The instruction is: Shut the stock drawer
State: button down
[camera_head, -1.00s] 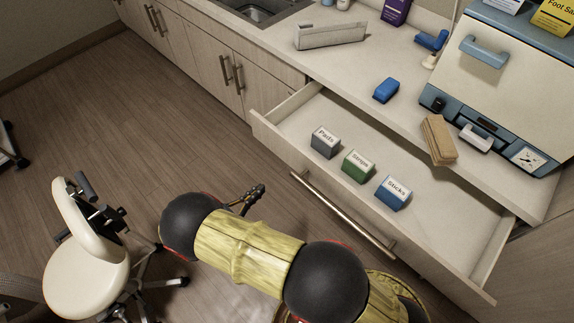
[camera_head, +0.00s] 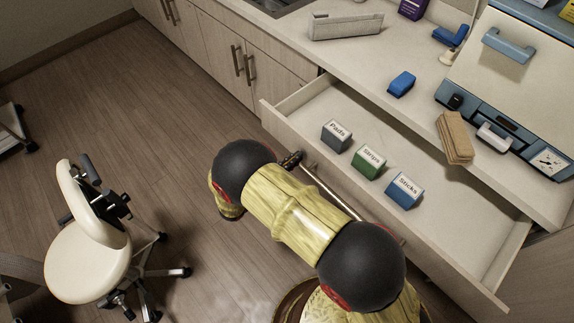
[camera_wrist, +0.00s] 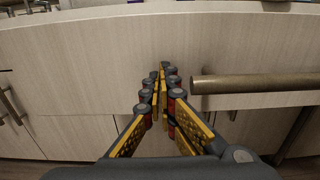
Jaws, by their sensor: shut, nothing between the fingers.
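The stock drawer (camera_head: 450,232) stands pulled out under the counter, with its inside in view. It holds a grey Pads box (camera_head: 336,136), a green Strips box (camera_head: 368,163) and a blue Sticks box (camera_head: 404,190). Its long bar handle (camera_head: 328,190) runs along the front and is partly hidden by my arm; in the wrist view the handle (camera_wrist: 255,84) is to the right of the fingertips. My gripper (camera_wrist: 163,75) is shut and empty, pointed at the wooden drawer front (camera_wrist: 90,62). In the head view its tip (camera_head: 292,160) is by the handle's left end. I cannot tell whether it touches.
A white stool (camera_head: 90,250) stands on the floor at left. The counter above holds a blue block (camera_head: 401,84), a brown stack (camera_head: 455,138) and a blue-and-cream appliance (camera_head: 520,85). Closed cabinets (camera_head: 225,55) line the left. The floor between is clear.

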jog(key=shift+w+d, duration=0.15)
dwell(0.3)
jog(key=b, duration=0.1)
send_near(353, 119)
jog(key=w+d+r, duration=0.1)
jog(key=w+d, duration=0.1)
jog(key=w+d+r, duration=0.2)
jog(key=w, duration=0.1)
jog(key=w+d+r, duration=0.2)
jog(key=shift+w+d, duration=0.25)
jog(key=shift+d, duration=0.1)
jog(key=shift+a, duration=0.1)
jog(key=p+v, duration=0.2)
jog(key=v, duration=1.2)
